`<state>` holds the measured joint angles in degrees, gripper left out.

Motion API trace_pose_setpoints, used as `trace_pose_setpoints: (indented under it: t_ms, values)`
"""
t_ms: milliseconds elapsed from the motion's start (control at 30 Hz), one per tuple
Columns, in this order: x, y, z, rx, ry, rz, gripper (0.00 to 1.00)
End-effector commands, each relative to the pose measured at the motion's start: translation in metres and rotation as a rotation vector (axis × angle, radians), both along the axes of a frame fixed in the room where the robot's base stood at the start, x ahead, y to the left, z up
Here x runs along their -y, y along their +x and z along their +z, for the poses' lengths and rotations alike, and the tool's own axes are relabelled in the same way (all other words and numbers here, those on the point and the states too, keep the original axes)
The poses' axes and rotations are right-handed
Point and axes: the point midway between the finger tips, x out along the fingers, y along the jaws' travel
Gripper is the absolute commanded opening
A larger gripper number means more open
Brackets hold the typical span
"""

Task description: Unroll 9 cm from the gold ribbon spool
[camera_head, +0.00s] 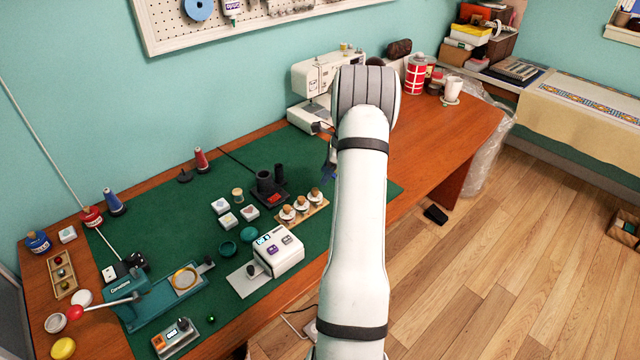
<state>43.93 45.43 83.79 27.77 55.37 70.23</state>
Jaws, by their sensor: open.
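No spool in view can be made out for certain as the gold ribbon spool. A small tan-gold spool-like piece (237,194) stands upright on the green mat (205,215), left of the black cylinder. A gold ring (186,279) lies on the teal device (150,298) at the mat's front left. My white arm reaches up across the middle of the view, to the right of these things. My gripper is hidden behind the arm's end. A small dark-blue piece beside the arm is too unclear to name.
A white box with a display (278,252) and a tray of corked jars (302,207) stand between the tan piece and my arm. A white sewing machine (318,80) is at the back. Red (201,161) and blue (114,203) cones stand near the wall. The mat's back left has bare room.

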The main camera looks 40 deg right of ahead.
Motion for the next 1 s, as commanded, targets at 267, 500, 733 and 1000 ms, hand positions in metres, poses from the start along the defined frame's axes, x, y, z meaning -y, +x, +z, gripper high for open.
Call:
trace_pose_setpoints:
  t_ms: [267, 500, 733, 1000]
  values:
    - [-0.015, 0.011, -0.040, -0.003, 0.001, 0.006, 0.44]
    - [-0.021, 0.017, -0.061, 0.000, -0.001, 0.007, 0.44]
    - [-0.023, 0.018, -0.064, 0.000, -0.002, 0.008, 0.44]
    - [-0.023, 0.018, -0.064, 0.000, -0.002, 0.008, 0.27]
